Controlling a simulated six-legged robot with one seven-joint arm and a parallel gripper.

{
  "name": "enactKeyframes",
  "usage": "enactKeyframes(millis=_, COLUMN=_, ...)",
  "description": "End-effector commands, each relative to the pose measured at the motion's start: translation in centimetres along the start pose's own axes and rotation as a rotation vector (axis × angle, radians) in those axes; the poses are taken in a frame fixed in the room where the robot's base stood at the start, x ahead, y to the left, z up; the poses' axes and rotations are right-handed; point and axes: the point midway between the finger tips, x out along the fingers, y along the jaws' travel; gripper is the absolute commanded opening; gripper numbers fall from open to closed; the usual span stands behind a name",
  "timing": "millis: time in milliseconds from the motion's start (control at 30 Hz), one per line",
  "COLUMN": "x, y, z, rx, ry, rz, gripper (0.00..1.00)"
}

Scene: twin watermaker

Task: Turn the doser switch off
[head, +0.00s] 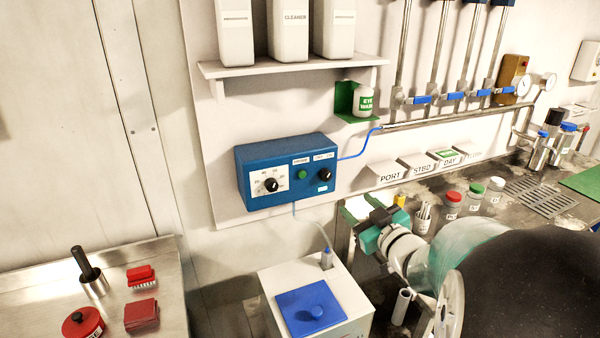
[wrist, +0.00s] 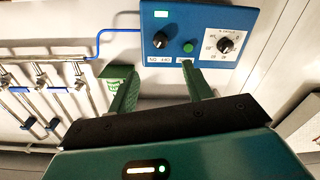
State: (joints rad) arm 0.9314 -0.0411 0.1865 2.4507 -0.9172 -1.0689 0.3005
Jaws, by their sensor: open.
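The doser is a blue wall box (head: 240,172) in the middle of the head view. On its front are a large dial with a white scale (head: 271,185), a green button (head: 302,174) and a black rotary switch (head: 324,175) at the right. In the wrist view the box appears turned over, with the black switch (wrist: 159,40) at the left. The switch's exact setting is too small to read. My gripper (head: 362,211) is below and right of the box. Its two green fingers are apart and empty in the wrist view (wrist: 159,80), clear of the switch.
A green eyewash holder (head: 344,100) and pipes with blue-handled valves (head: 422,99) are right of the box. A shelf with white bottles (head: 290,67) is above. A white tank with a blue lid (head: 312,308) stands below. Labelled holders (head: 390,172) line the wall.

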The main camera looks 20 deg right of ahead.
Motion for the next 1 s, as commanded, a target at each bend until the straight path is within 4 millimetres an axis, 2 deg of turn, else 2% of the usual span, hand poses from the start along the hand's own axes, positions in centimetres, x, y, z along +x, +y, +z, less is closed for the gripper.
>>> enactKeyframes(millis=133, x=0.7, y=0.0, z=0.0, rx=0.003, ry=0.010, rz=-0.008, gripper=0.50)
enactKeyframes(millis=267, x=2.5, y=-0.1, z=0.0, rx=0.004, ry=0.009, rz=-0.008, gripper=0.50)
enactKeyframes(millis=600, x=9.2, y=-0.1, z=-0.1, rx=0.004, ry=0.010, rz=-0.007, gripper=0.50)
enactKeyframes(millis=800, x=12.4, y=-0.1, z=-0.1, rx=0.004, ry=0.009, rz=-0.005, gripper=0.50)
enactKeyframes(millis=1000, x=13.7, y=-0.1, z=-0.2, rx=0.002, ry=0.009, rz=-0.005, gripper=0.50)
